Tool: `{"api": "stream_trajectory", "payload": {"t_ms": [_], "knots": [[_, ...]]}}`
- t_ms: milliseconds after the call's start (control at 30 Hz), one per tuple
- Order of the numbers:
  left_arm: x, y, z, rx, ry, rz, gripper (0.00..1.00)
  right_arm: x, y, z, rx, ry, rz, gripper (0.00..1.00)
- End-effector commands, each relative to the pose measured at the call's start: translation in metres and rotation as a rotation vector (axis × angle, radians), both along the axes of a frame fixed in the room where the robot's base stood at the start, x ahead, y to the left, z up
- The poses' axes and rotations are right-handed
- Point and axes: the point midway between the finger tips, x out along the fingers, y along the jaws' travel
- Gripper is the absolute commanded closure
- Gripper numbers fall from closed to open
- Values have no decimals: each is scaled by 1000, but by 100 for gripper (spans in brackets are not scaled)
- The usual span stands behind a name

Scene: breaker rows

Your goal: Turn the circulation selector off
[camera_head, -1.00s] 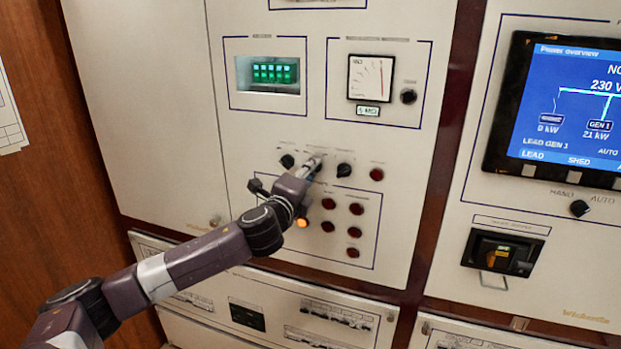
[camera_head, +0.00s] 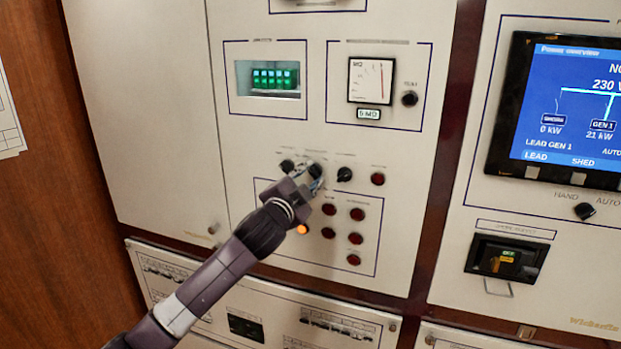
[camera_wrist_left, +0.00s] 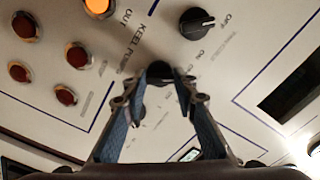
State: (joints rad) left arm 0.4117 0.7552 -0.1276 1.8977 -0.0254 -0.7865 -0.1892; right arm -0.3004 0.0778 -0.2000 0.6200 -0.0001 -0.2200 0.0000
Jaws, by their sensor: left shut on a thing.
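Three black selector knobs sit in a row on the light panel in the head view: a left knob (camera_head: 287,165), a middle knob (camera_head: 315,170) and a right knob (camera_head: 344,174). Their labels are too small to read, so I cannot tell which is named circulation. My left gripper (camera_head: 313,182) is at the middle knob. In the left wrist view the fingertips (camera_wrist_left: 161,76) close in on that black knob (camera_wrist_left: 159,70), hiding part of it and its pointer. The left knob also shows there (camera_wrist_left: 196,22), with OFF and ON lettering beside it. My right gripper is not in view.
Below the knobs are several red lamps (camera_head: 328,209) and one lit orange lamp (camera_head: 302,229). A red button (camera_head: 377,179) is right of the knobs. A meter (camera_head: 370,80), a green display (camera_head: 275,77) and a blue screen (camera_head: 570,105) are clear of the arm.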

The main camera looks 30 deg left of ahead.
Motion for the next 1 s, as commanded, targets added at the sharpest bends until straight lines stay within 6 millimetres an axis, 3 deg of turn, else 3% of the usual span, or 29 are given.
{"api": "stream_trajectory", "payload": {"t_ms": [333,900,933,1000], "knots": [[0,0,-1,-146,-32,0,98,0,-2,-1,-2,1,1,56],[0,0,-1,-176,-39,0,98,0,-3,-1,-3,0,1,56],[0,0,-1,-176,-39,0,72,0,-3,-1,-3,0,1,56],[0,0,-1,-175,-39,0,64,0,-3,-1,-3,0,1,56]]}}
